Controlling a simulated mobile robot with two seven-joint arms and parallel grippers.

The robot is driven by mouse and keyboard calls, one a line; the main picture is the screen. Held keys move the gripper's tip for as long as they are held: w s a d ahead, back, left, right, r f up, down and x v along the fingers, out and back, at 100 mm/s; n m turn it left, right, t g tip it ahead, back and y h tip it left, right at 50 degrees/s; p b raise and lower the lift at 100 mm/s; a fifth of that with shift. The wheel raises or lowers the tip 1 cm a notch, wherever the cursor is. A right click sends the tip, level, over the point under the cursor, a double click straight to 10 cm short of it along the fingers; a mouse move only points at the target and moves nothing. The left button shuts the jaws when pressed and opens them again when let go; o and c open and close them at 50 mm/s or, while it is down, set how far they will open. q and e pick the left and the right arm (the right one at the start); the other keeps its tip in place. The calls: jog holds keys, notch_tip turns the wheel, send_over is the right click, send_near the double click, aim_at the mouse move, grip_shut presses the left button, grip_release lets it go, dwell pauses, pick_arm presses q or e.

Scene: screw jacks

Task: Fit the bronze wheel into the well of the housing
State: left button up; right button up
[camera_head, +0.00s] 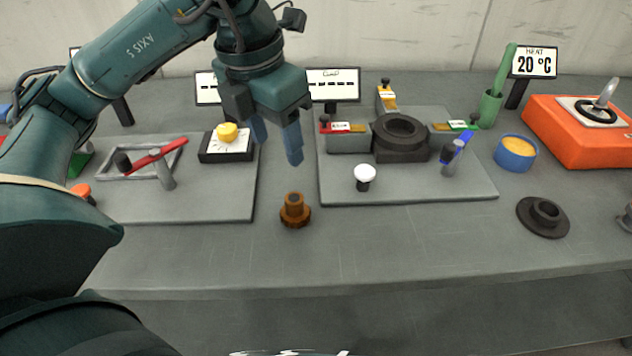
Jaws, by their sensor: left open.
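The bronze wheel (295,213) stands upright on the bare bench, between the two grey plates and nearer the front edge. It has a toothed lower rim and a narrower hub with a hole on top. The dark round housing (400,137) sits on the right grey plate, with a ring-shaped top around its well. Nothing shows in the well from here. My left gripper (277,150) points down above and behind the wheel, with blue fingers apart and nothing between them. It does not touch the wheel.
A white-topped knob (365,176) and a blue-handled lever (455,150) stand on the right plate. A dark flanged part (543,216), a blue pot (516,152) and an orange heater (580,130) are further right. The bench front around the wheel is clear.

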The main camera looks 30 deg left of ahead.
pick_arm(q)
send_over(293, 198)
jog(key=s, duration=0.1)
jog(key=f, duration=0.7)
jog(key=shift+s+a+f+b, duration=0.15)
jog(key=shift+a+f+b, duration=0.05)
jog(key=shift+b, duration=0.1)
jog(key=shift+w+d+f, duration=0.1)
jog(key=shift+w+f, duration=0.1)
jog(key=shift+f, duration=0.7)
jog(key=shift+w+d+f, duration=0.1)
jog(key=shift+w+f, duration=0.1)
jog(key=shift+f, duration=0.75)
jog(key=shift+w+f, duration=0.2)
jog(key=shift+f, duration=0.7)
jog(key=shift+c, duration=0.5)
jog(key=shift+r, duration=0.1)
grip_shut()
